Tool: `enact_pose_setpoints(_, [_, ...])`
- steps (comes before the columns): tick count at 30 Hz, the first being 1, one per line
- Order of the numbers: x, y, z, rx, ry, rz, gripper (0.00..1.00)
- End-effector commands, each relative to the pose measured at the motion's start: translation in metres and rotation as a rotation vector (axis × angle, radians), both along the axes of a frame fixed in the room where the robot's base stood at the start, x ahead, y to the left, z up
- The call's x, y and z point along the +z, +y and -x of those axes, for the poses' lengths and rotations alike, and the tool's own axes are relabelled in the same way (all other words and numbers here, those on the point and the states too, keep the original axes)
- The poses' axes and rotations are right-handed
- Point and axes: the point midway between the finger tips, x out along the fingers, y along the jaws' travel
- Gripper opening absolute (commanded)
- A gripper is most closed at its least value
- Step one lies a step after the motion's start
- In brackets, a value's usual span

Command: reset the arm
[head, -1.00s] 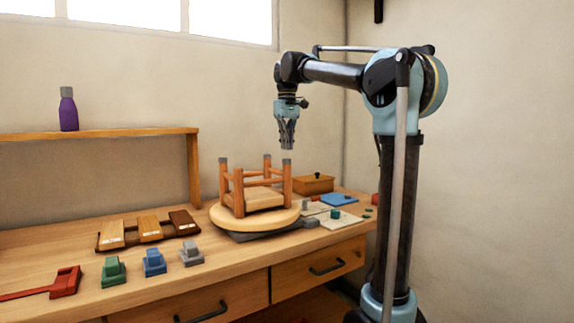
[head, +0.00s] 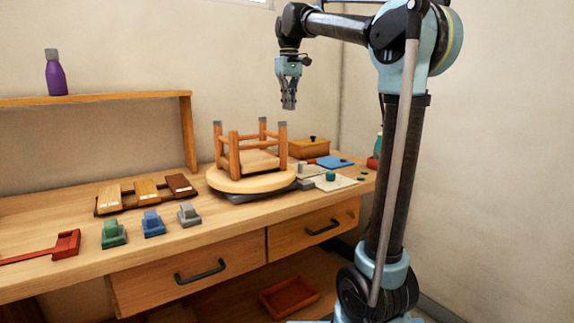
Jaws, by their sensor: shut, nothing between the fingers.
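My gripper (head: 289,105) hangs from my raised arm in the head view, pointing down. It is shut and empty, in the air above the upturned stool's right side. The stool (head: 233,158) lies upside down on a round wooden disc (head: 225,185), its legs pointing up with grey caps on their ends. My gripper is apart from the stool and from everything on the bench.
The wooden bench (head: 215,222) holds green (head: 113,234), blue (head: 153,224) and grey (head: 189,214) blocks, a red tool (head: 66,244) and a wooden box (head: 309,147). A purple bottle (head: 55,75) stands on the shelf (head: 100,98). A red tray (head: 289,296) sits below.

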Motion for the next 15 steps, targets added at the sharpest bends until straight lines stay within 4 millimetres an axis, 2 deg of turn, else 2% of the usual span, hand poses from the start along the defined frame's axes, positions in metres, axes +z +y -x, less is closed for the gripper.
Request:
enact_pose_setpoints(6, [-0.045,-0.048,0.042,-0.087,-0.027,-0.01,0.0])
enact_pose_setpoints(15, [-0.121,-0.102,0.105,-0.203,-0.065,-0.022,0.0])
